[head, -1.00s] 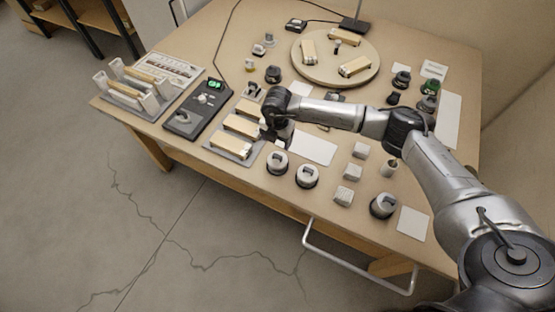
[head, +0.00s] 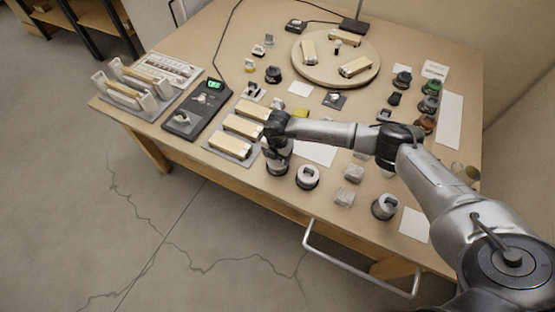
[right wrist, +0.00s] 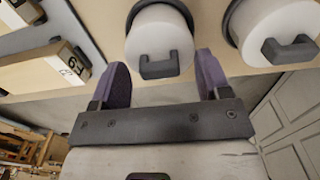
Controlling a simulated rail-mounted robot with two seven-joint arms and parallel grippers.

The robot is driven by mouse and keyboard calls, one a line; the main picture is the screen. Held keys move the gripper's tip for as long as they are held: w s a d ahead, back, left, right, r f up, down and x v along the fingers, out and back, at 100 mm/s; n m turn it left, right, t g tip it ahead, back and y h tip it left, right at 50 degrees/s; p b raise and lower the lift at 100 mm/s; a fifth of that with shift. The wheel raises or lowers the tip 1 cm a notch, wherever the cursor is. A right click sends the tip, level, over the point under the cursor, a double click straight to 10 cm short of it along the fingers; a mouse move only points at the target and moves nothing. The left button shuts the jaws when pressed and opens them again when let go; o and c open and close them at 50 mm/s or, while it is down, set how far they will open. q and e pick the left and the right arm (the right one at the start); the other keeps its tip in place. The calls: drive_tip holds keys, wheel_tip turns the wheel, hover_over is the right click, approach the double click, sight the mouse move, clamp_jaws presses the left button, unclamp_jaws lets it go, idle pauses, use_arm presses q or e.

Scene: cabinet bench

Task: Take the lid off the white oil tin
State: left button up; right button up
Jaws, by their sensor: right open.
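Several round tins with white tops, dark rims and dark block handles stand along the table's front edge. Which of them is the white oil tin I cannot tell for sure. My right gripper (head: 277,152) is over the leftmost tin (head: 277,169) and hides most of it in the head view. In the right wrist view, my open fingers (right wrist: 160,78) point toward this tin (right wrist: 158,30). Its handle (right wrist: 160,66) appears between the fingertips, with clear space on both sides. A second tin (head: 308,177) stands close to the right. My left gripper is not in view.
Wooden-topped blocks (head: 230,145) on a grey plate are just left of the gripper. Another tin (head: 384,207) and clear blocks (head: 345,196) stand to the right. A round turntable (head: 312,72) is at the back. A metal rail (head: 350,272) runs along the front.

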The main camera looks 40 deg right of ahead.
drive_tip(key=shift+c, duration=0.5)
drive_tip(key=c, duration=0.9)
